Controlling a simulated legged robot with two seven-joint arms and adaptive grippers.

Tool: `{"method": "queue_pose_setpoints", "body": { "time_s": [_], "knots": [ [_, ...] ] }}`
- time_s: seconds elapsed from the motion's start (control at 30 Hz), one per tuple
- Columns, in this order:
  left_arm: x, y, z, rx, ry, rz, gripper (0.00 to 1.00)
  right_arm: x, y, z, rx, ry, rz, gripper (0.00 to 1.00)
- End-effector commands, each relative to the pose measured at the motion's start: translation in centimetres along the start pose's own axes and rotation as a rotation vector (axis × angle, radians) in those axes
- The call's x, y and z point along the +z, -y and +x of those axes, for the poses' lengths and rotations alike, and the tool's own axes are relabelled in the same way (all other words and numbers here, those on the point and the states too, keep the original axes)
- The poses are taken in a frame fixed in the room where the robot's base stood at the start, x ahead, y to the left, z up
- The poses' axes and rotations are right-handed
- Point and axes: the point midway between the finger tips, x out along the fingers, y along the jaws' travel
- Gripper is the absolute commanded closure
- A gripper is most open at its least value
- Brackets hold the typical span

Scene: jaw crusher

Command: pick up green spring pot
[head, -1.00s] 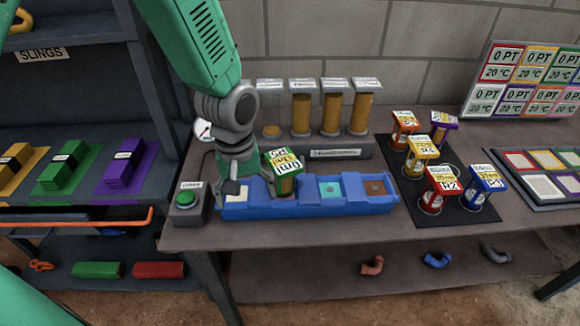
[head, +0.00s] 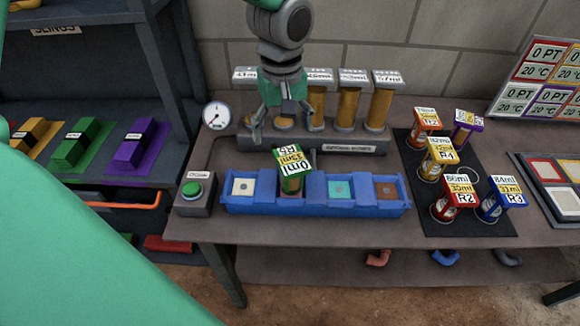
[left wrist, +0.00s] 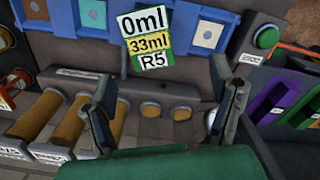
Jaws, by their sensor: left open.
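The green spring pot (head: 291,182) stands slightly tilted in the blue tray (head: 262,208), in the second slot from the left. Its top label reads 0ml, 33ml, R5; the label also shows in the left wrist view (left wrist: 146,40). My left gripper (head: 284,133) is open and empty, above and behind the pot, in front of the cylinder rack. In the left wrist view its two fingers (left wrist: 165,105) stand wide apart, with the pot beyond the fingertips and nothing between them. My right gripper is not in view.
A rack of upright orange cylinders (head: 348,108) stands behind the tray. A green button box (head: 193,192) and a gauge (head: 216,116) are at left. Several labelled pots stand on a black mat (head: 417,205) at right. Bare table lies in front of the tray.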

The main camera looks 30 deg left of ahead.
Motion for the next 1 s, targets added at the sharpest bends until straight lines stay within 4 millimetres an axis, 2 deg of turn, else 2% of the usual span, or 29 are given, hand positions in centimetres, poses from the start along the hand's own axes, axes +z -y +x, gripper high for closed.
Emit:
{"method": "queue_pose_setpoints", "body": {
  "time_s": [0.1,0.37,0.63,0.77,0.97,1.0],
  "knots": [
    [0.2,-0.2,2.1,-0.005,-0.001,0.002,0.22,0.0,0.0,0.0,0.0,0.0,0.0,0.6],
    [0.2,-0.2,4.1,-0.002,-0.001,0.002,0.22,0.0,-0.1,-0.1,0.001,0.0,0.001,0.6],
    [0.1,-0.6,8.1,0.0,0.004,0.001,0.22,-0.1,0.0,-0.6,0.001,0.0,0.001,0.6],
    [0.2,-0.6,8.8,0.001,0.002,0.002,0.22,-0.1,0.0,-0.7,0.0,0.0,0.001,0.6],
    [0.4,-0.7,8.8,0.002,-0.001,0.002,0.22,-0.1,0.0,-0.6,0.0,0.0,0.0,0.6],
    [0.5,-0.8,8.7,0.001,-0.002,0.002,0.33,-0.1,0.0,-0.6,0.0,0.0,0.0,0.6]
  ]
}}
